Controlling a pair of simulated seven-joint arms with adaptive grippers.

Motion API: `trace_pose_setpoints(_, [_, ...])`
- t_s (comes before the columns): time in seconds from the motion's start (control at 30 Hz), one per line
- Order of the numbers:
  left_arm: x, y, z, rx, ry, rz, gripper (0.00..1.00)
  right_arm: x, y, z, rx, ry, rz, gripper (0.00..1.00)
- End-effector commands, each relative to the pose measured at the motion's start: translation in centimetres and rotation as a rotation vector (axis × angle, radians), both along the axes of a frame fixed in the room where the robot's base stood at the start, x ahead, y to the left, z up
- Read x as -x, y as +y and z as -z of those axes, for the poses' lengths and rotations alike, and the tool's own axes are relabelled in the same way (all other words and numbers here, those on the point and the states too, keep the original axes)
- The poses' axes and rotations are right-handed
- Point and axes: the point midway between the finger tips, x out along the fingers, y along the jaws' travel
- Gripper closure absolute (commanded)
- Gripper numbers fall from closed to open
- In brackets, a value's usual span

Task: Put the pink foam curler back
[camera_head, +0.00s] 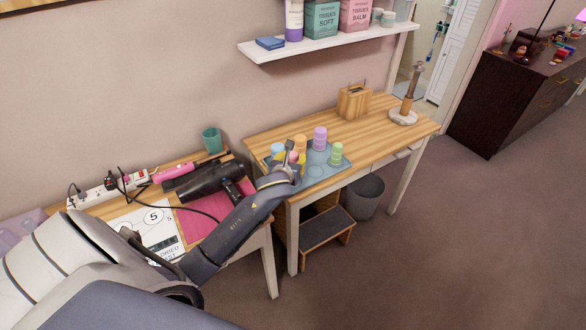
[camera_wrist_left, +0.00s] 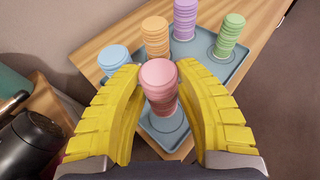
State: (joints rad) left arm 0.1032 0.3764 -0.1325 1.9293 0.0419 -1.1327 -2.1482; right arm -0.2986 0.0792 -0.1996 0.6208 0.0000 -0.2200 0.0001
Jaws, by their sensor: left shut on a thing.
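The pink foam curler (camera_wrist_left: 160,85) is upright between the yellow fingers of my left gripper (camera_wrist_left: 160,98), which is shut on it. In the head view the pink curler (camera_head: 293,157) shows only in part at my left gripper (camera_head: 291,160). The curler is over the near corner of a blue-grey tray (camera_wrist_left: 195,50), above a ring mark; I cannot tell whether its base touches. Blue (camera_wrist_left: 114,60), orange (camera_wrist_left: 156,35), purple (camera_wrist_left: 185,18) and green (camera_wrist_left: 229,35) curlers stand on the tray (camera_head: 318,173). My right gripper is out of view.
A black hair dryer (camera_head: 210,181) and a teal cup (camera_head: 212,140) are on the lower table at left. A wooden box (camera_head: 354,101) and a stand (camera_head: 405,108) are farther back on the wooden table (camera_head: 390,135). A shelf (camera_head: 320,41) hangs above.

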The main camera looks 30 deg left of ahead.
Motion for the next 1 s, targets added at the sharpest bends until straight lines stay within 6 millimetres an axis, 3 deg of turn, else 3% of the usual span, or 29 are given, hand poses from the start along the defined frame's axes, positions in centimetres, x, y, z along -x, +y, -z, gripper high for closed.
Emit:
trace_pose_setpoints(0.33, [0.0, -0.1, 3.8, 0.002, 0.002, 0.001, 0.94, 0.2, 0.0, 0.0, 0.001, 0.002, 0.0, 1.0])
trace_pose_setpoints(0.87, [0.0, 0.0, 4.6, -0.001, 0.001, 0.0, 0.94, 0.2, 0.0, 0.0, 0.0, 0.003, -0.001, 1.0])
trace_pose_setpoints(0.9, [0.0, 0.0, 4.5, 0.0, 0.001, 0.0, 0.64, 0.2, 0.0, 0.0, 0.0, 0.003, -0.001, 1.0])
trace_pose_setpoints(1.0, [0.0, 0.0, 4.5, 0.0, 0.001, 0.0, 0.52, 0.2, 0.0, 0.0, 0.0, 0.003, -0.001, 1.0])
